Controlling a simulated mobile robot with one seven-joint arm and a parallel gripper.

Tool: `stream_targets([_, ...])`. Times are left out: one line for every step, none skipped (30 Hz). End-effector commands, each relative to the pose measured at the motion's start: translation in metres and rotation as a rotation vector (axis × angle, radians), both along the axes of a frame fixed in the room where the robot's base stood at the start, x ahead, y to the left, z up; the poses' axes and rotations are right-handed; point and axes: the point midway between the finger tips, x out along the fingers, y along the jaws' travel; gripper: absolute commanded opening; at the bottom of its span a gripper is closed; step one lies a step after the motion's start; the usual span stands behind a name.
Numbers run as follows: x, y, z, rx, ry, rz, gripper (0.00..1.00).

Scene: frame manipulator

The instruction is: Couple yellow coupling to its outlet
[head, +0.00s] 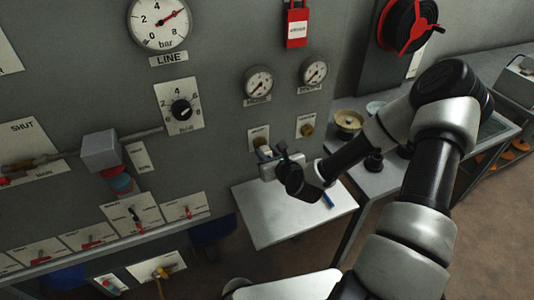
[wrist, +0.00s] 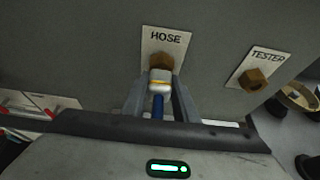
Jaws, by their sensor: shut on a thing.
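In the wrist view, my gripper (wrist: 158,92) is shut on the yellow coupling (wrist: 159,82), a pale metal piece with a yellow band and a blue hose end (wrist: 158,106) below it. The coupling lines up with the brass outlet (wrist: 160,62) under the HOSE label (wrist: 166,38) and seems to meet it. I cannot tell whether it is seated on the outlet. In the head view, my gripper (head: 268,160) is up against the panel below the left small gauge, and it hides the coupling.
A second brass outlet, labelled TESTER (wrist: 252,80), sits to the right. A pale shelf (head: 275,220) lies below my gripper. Gauges (head: 258,82) and a red padlock (head: 297,28) are on the panel above. A side bench with a brass bowl (head: 348,121) stands to the right.

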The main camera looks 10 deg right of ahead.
Motion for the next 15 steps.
stream_targets([0.001,0.000,0.000,0.000,-0.001,0.000,0.00])
stream_targets([0.002,0.000,0.000,0.000,-0.001,0.000,0.00])
stream_targets([0.003,0.001,0.000,0.000,-0.001,0.000,0.00])
stream_targets([0.003,0.001,0.000,0.000,-0.001,0.000,0.00])
stream_targets([0.004,0.001,0.000,0.000,-0.001,0.000,0.00])
stream_targets([0.005,0.001,0.000,0.000,-0.001,-0.001,0.00])
stream_targets([0.006,0.001,0.000,0.000,-0.001,-0.001,0.00])
stream_targets([0.006,0.001,0.000,0.000,-0.001,-0.001,0.00])
stream_targets([0.007,0.001,0.000,0.000,-0.001,-0.001,0.00])
stream_targets([0.008,0.001,0.000,0.000,-0.002,-0.001,0.00])
stream_targets([0.008,0.001,0.000,0.000,-0.002,-0.001,0.00])
stream_targets([0.009,0.001,0.000,0.000,-0.003,-0.001,0.00])
stream_targets([0.010,0.002,0.001,0.000,-0.003,-0.001,0.00])
stream_targets([0.011,0.002,0.001,0.000,-0.004,-0.001,0.00])
stream_targets([0.012,0.002,0.001,0.001,-0.005,-0.001,0.00])
